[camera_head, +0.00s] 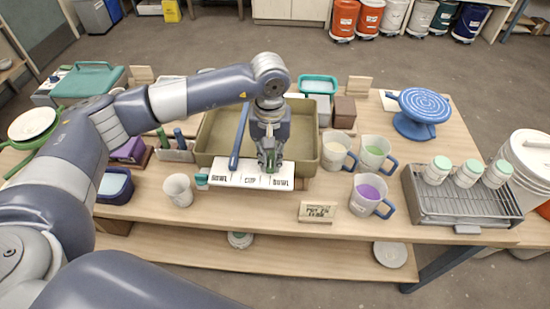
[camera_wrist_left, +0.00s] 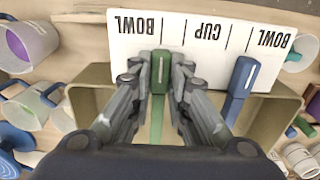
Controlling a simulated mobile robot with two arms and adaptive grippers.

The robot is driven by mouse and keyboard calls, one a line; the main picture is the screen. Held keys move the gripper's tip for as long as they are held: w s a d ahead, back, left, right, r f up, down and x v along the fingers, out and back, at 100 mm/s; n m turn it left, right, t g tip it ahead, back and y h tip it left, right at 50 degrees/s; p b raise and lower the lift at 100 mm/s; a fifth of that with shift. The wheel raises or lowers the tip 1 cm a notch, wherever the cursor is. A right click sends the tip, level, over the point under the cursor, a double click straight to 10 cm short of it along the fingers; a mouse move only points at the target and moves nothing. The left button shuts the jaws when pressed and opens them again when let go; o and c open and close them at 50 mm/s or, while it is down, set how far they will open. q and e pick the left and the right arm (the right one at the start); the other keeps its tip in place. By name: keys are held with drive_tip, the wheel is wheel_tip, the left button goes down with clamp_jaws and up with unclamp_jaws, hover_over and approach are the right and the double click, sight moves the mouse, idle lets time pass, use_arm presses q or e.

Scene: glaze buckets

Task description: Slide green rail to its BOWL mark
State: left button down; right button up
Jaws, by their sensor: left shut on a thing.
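The green rail (camera_wrist_left: 157,118) lies across the olive tray, its dark green end block between the fingers of my left gripper (camera_wrist_left: 159,72). My left gripper (camera_head: 269,160) is shut on this block at the white board's edge. The white board (camera_head: 250,178) carries the marks BOWL, CUP and BOWL with short lines between them. In the head view, the green rail's end stands between CUP and the right-hand BOWL. The blue rail (camera_head: 240,138) lies left of it, near the left BOWL and CUP; it also shows in the wrist view (camera_wrist_left: 240,77). My right gripper is not in view.
The olive tray (camera_head: 311,165) sits under the rails. Several mugs stand right of it, including one with purple glaze (camera_head: 369,196). A small sign (camera_head: 318,212) and a white cup (camera_head: 178,190) stand near the front. A wire rack (camera_head: 460,203) is at the right.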

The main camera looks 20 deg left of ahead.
use_arm(q)
drive_tip(key=c, duration=1.5)
unclamp_jaws()
wheel_tip(320, 180, up, 12)
